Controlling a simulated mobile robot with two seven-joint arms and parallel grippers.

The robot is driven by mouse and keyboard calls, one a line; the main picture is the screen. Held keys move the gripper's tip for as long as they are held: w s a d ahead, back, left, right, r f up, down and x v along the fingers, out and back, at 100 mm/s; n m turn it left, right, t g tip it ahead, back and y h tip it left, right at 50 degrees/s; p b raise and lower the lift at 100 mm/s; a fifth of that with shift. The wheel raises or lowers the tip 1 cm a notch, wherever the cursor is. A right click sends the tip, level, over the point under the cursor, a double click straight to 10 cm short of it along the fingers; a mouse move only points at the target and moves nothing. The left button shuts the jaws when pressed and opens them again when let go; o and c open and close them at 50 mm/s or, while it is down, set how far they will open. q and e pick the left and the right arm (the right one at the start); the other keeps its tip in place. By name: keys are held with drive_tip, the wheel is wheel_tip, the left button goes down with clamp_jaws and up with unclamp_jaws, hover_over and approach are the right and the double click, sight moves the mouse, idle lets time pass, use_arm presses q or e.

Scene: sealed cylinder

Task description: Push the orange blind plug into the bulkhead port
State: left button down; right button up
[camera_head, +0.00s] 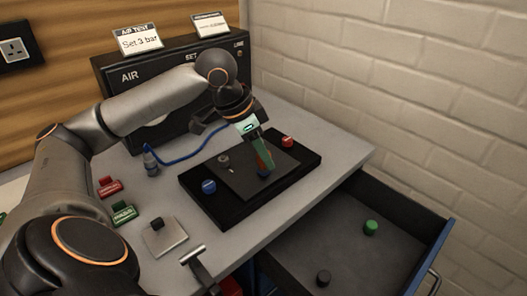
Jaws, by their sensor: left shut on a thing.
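My left gripper (264,160) points down over the right part of the dark raised block (242,187). It is shut on a small orange piece, most likely the orange blind plug (261,160), which is largely hidden by the fingers. A blue spot shows at the fingertips, too small to make out. A grey fitting (223,160) stands on the block to the left of the gripper. I cannot tell which fitting is the bulkhead port, or whether the plug touches one. My right gripper is not in view.
A blue cap (208,186) and a red cap (287,141) sit on the black base. A blue hose (190,158) runs from a fitting (150,163) at the left. An open drawer (335,254) at lower right holds a green cap (370,227) and a dark cap (323,278).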

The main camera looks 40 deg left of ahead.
use_arm(q)
drive_tip(key=c, duration=0.6)
unclamp_jaws()
drive_tip(key=shift+o, duration=0.7)
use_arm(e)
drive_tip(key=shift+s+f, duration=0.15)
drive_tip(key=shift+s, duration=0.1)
use_arm(q)
drive_tip(key=shift+p+v, duration=0.35)
drive_tip(key=shift+v, duration=0.8)
drive_tip(key=p+v, duration=0.2)
drive_tip(key=v, duration=0.8)
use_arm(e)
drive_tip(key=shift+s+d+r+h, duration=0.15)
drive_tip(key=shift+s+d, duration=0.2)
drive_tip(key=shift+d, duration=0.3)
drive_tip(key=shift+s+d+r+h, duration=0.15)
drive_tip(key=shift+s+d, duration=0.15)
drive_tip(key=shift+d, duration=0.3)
